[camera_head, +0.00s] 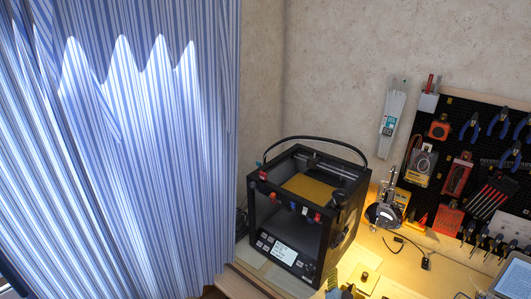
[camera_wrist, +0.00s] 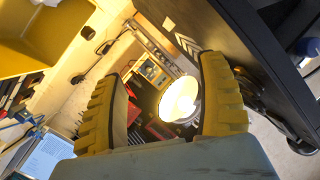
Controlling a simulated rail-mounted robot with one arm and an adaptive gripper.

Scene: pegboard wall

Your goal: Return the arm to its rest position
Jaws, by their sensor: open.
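My gripper (camera_wrist: 163,112) shows in the wrist view as two yellow ribbed fingers, spread apart with nothing between them. Beyond the gap, at a distance, is a bright lamp (camera_wrist: 180,99). In the head view the arm is mostly out of frame. Only a small yellowish part, which may be my gripper, shows at the bottom edge, in front of the black 3D printer.
The black 3D printer (camera_head: 308,205) stands on the workbench (camera_head: 395,267). A striped curtain (camera_head: 130,150) fills the left.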

